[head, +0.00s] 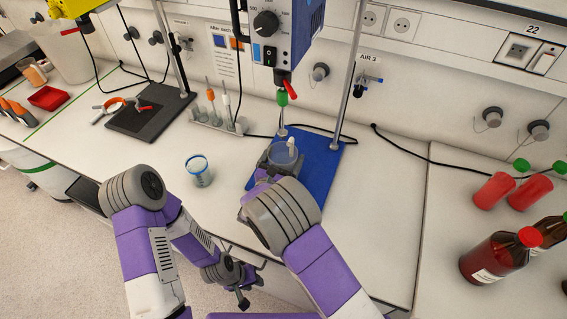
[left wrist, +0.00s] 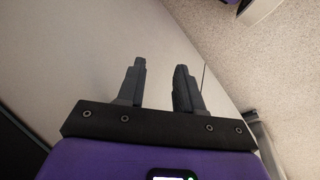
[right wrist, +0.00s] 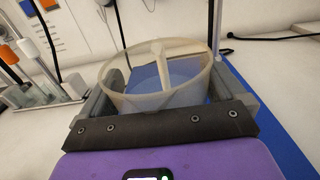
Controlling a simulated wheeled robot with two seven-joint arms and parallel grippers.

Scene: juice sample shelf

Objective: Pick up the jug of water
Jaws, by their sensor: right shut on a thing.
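A clear, round, open-topped jug (head: 285,151) is between the fingers of my right gripper (head: 283,160), over the blue base plate of the overhead stirrer. In the right wrist view the jug (right wrist: 160,98) has a pale upright piece inside, and the fingers press its two sides. Blue shows through its bottom; I cannot tell whether it rests on the plate or how much water it holds. My left gripper (head: 252,285) hangs low in front of the bench. It also shows in the left wrist view (left wrist: 160,70), fingers apart and empty.
The stirrer (head: 283,30) and its shaft stand just above the jug, with a metal post (head: 350,80) beside it. A blue-rimmed beaker (head: 199,174) stands left. Red-brown bottles (head: 490,258) and red containers (head: 497,190) stand right.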

